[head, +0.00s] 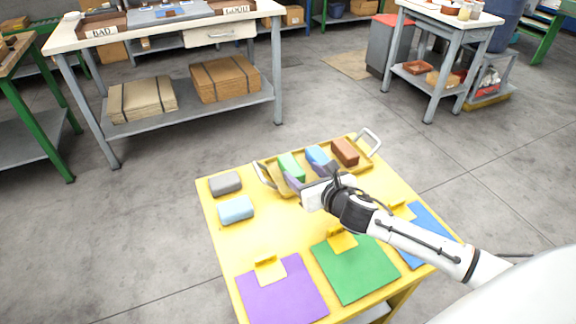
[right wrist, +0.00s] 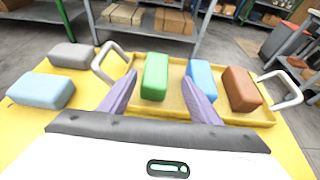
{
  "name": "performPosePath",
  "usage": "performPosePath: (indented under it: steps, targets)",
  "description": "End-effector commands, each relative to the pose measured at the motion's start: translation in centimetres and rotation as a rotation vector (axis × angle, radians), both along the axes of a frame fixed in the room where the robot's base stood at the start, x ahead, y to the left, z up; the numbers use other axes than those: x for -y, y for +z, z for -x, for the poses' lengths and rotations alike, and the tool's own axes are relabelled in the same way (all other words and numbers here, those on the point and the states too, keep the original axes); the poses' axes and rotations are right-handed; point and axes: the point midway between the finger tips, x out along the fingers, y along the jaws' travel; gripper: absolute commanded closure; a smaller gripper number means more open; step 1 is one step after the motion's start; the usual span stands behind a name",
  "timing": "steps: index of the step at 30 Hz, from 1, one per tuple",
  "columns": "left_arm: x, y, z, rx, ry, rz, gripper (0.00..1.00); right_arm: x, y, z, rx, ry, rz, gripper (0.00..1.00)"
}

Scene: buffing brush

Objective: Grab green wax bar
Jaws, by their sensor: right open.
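The green wax bar (head: 291,166) lies in a yellow tray (head: 352,177) with handles at both ends. In the right wrist view the green bar (right wrist: 155,76) stands ahead, between the lines of my two purple fingers. My right gripper (right wrist: 158,92) is open and empty. In the head view my right gripper (head: 298,182) is at the near side of the tray, just by the green bar. A blue bar (head: 318,156) and a brown bar (head: 345,151) lie to the right in the same tray. My left gripper is out of view.
A grey block (head: 225,183) and a light blue block (head: 236,210) lie on the yellow table (head: 217,245) left of the tray. Purple (head: 283,292), green (head: 354,268) and blue (head: 428,236) mats with yellow holders lie along the near side.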

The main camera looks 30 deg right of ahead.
Motion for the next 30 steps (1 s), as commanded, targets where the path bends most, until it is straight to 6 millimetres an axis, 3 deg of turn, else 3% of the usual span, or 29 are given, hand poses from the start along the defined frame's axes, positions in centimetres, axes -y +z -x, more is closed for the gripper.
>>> performPosePath:
  steps: [15,25,26,30]
  targets:
    - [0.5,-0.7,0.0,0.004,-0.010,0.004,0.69,-0.6,-2.4,-5.6,0.001,0.000,-0.001,0.43]
    - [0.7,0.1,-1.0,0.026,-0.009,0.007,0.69,-0.5,-2.7,-6.4,0.000,0.001,0.001,0.43]
    - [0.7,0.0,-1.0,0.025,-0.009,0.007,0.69,-0.5,-2.7,-6.4,0.000,0.001,0.001,0.45]
    - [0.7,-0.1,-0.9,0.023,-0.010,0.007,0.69,-0.5,-2.7,-6.3,0.000,0.001,0.001,0.68]
